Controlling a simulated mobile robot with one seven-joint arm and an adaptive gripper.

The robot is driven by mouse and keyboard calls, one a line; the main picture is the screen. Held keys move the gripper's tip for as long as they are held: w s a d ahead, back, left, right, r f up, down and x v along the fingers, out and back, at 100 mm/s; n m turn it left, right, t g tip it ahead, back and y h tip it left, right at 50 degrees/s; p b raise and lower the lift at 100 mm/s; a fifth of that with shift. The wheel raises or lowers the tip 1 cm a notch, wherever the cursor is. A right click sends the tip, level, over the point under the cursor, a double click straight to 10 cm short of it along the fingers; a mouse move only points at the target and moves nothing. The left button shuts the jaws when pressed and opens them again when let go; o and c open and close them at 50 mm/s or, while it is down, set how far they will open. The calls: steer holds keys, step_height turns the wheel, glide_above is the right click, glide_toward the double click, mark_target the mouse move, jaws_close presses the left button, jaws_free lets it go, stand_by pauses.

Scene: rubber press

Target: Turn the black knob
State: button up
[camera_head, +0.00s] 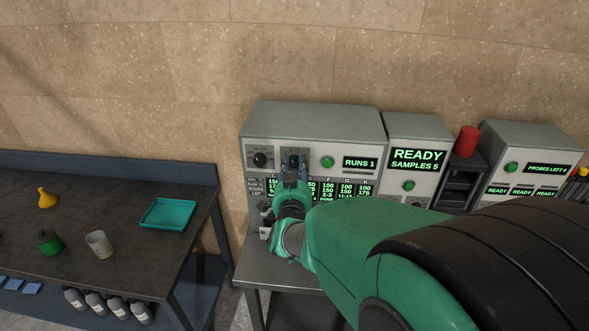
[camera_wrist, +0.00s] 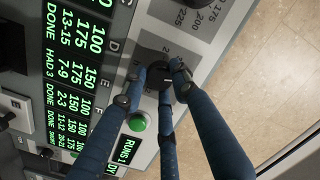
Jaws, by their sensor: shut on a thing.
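Two black knobs sit on the front panel of the grey machine (camera_head: 315,117) against the wall. My gripper (camera_head: 293,170) is at the right one of them in the head view. In the wrist view my blue fingers (camera_wrist: 160,80) close around this black knob (camera_wrist: 156,70), on both sides and from below, and cover part of it. The other black knob (camera_head: 260,159) stands free to its left; it also shows at the top edge of the wrist view (camera_wrist: 196,3). The exact pointer setting of the held knob is too small to read.
A green button (camera_head: 327,162) and a "RUNS 1" display (camera_head: 360,163) are right of the held knob; a table of green figures lies below. Further right stand a "READY SAMPLES 5" unit (camera_head: 412,130), a red cylinder (camera_head: 467,141) and a "PROBES LEFT 4" unit (camera_head: 535,140). A side table with a teal tray (camera_head: 150,224) is left.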

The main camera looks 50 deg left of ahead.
steer(key=o, duration=1.1)
steer(key=shift+o, duration=0.2)
steer(key=shift+d, duration=0.1)
steer(key=v, duration=1.2)
steer(key=shift+w, duration=0.15)
